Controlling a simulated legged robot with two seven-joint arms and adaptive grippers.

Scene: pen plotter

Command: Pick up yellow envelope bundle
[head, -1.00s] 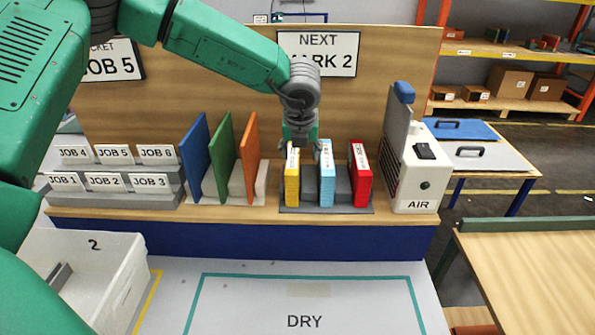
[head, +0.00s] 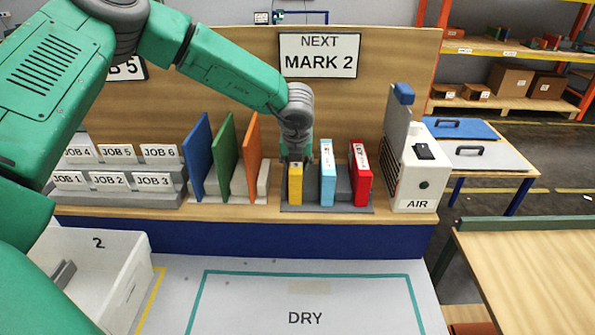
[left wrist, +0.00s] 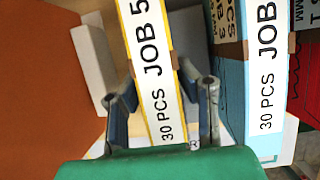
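The yellow envelope bundle (head: 295,187) stands upright in the left slot of a grey rack on the shelf. My left gripper (head: 295,160) is right over its top, pointing down. In the left wrist view the bundle (left wrist: 148,65) carries a white label reading "JOB 5" and "30 PCS". The fingers of my left gripper (left wrist: 165,103) are spread, one on each side of the bundle. A gap shows at the right finger; whether the left finger touches, I cannot tell. My right gripper is not in view.
A light blue bundle (head: 327,184) and a red bundle (head: 361,184) stand to the right in the same rack (head: 325,209). An orange panel (head: 251,160) stands to the left. A white AIR unit (head: 417,180) is at the right. The DRY area (head: 305,285) in front is clear.

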